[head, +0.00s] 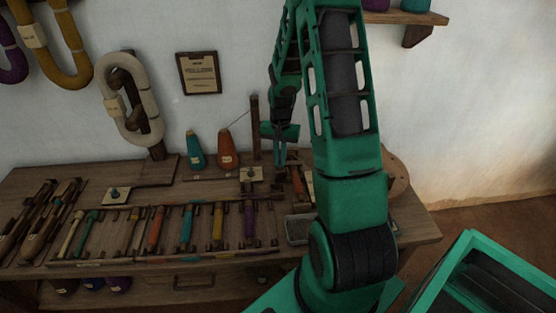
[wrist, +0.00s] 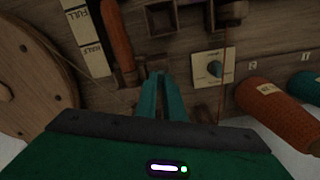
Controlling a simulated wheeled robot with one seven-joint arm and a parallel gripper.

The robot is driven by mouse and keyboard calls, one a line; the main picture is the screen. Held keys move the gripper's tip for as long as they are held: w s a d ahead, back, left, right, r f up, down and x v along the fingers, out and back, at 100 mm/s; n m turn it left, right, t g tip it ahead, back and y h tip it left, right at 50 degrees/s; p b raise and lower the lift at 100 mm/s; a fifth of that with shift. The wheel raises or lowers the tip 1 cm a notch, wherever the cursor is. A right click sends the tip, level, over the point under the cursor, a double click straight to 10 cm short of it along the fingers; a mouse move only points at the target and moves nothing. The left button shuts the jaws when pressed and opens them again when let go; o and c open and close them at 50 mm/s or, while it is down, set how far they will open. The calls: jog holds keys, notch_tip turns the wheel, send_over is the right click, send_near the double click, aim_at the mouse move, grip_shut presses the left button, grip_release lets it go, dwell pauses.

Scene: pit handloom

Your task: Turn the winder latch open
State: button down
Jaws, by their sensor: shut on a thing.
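My gripper (head: 279,163) points down over the right part of the wooden bench, beside the winder. In the wrist view its two green fingers (wrist: 158,77) are nearly together, shut on a small dark part that looks like the winder latch (wrist: 150,61). The fingertips hide most of it, so I cannot tell its angle. An orange bobbin (wrist: 116,36) lies just left of the fingers in the wrist view; it also shows in the head view (head: 297,181). A pale strip marked FULL and HALF (wrist: 87,42) is beside it.
A knob on a pale plate (wrist: 213,68) is close right of the fingers. Orange (head: 228,150) and teal (head: 195,150) yarn cones stand behind. A round wooden wheel (wrist: 28,75) is at left in the wrist view. A rack of bobbins (head: 155,230) fills the bench front.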

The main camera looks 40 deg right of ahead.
jog(key=shift+w+d+r+n, duration=0.1)
jog(key=shift+w+n, duration=0.1)
jog(key=shift+n, duration=0.8)
jog(key=shift+w+r+n, duration=0.1)
jog(key=shift+w+n, duration=0.05)
jog(key=shift+n, duration=0.85)
jog(key=c, duration=1.9)
grip_release()
jog(key=shift+o, duration=0.2)
jog(key=shift+s+f, duration=0.1)
jog(key=shift+s, duration=0.05)
notch_tip(320, 180, up, 11)
jog(key=shift+f, duration=0.15)
